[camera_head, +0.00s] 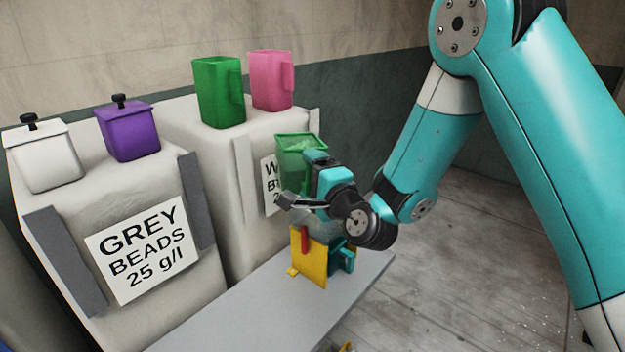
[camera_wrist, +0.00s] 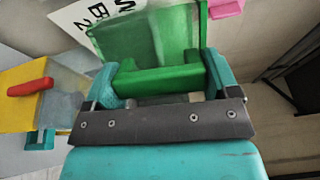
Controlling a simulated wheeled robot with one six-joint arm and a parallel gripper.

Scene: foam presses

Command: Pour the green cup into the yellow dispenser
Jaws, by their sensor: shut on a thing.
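My gripper (camera_wrist: 168,82) is shut on the handle of a green cup (camera_wrist: 150,38), its teal fingers on either side of the handle. In the head view, the held green cup (camera_head: 296,146) is above the yellow dispenser (camera_head: 312,268), apart from it. I cannot tell exactly how far the cup is tilted, and its contents are not clear. The dispenser stands on the grey bench and has a red lever (camera_head: 304,240); my wrist hides its upper part. In the wrist view the dispenser (camera_wrist: 14,112) is at the left, its lever (camera_wrist: 30,88) showing.
A second green cup (camera_head: 218,92) and a pink cup (camera_head: 271,80) stand on the rear white sack. White (camera_head: 44,158) and purple (camera_head: 131,132) lidded containers stand on the "GREY BEADS" sack (camera_head: 120,200). The grey bench (camera_head: 240,315) is clear left of the dispenser.

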